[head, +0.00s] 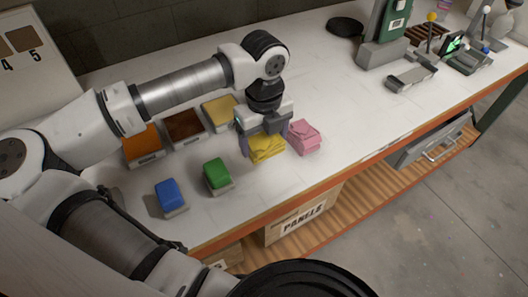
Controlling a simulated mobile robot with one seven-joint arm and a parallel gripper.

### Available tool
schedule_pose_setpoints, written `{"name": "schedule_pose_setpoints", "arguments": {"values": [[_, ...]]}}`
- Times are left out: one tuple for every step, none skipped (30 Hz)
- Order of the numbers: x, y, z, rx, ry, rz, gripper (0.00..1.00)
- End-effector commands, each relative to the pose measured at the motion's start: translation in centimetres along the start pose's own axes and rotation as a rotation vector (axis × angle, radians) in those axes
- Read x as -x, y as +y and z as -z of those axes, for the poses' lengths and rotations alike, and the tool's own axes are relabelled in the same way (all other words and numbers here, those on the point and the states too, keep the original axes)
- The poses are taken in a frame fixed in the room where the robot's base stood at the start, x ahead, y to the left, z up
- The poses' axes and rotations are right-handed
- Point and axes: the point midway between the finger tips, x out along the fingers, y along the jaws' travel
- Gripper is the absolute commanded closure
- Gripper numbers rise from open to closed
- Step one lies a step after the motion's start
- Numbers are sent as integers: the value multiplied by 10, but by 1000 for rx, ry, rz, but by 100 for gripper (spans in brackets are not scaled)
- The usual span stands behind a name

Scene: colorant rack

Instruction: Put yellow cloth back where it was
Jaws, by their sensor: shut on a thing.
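The yellow cloth (266,151) is a folded, layered stack in the middle of the white table. My gripper (263,140) points down over it and is shut on it. The cloth's upper part is hidden by the fingers. I cannot tell whether it touches the table or hangs just above it. A folded pink cloth (304,137) lies close on its right.
Trays of orange (142,138), brown (184,126) and pale yellow (219,111) powder stand left of the cloth. The table (345,95) is clear toward the back right, before several instruments.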

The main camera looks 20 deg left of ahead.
Motion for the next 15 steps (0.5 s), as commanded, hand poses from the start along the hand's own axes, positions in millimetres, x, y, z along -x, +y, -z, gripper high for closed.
{"name": "schedule_pose_setpoints", "arguments": {"values": [[-14, 0, 1, -1, 4, 0, 42], [-20, 0, 1, -1, 5, 0, 42], [-28, 0, 1, 0, 4, 0, 42], [-33, 0, 1, 0, 3, 0, 42], [-37, 0, 1, 0, 3, 0, 42], [-42, 0, 1, 0, 4, 0, 42], [-43, 0, 1, 0, 3, 0, 42], [-44, 0, 0, 0, 2, 0, 42], [-43, 0, 0, 0, 1, 0, 42], [-43, 0, 0, 0, 1, 0, 42], [-42, 0, 0, 0, 1, 0, 42], [-42, 0, 0, 0, 1, 0, 42], [-42, 0, 0, 0, 1, 0, 42], [-42, 0, 0, 0, 1, 0, 42], [-42, 0, 0, 0, 1, 0, 42]]}}
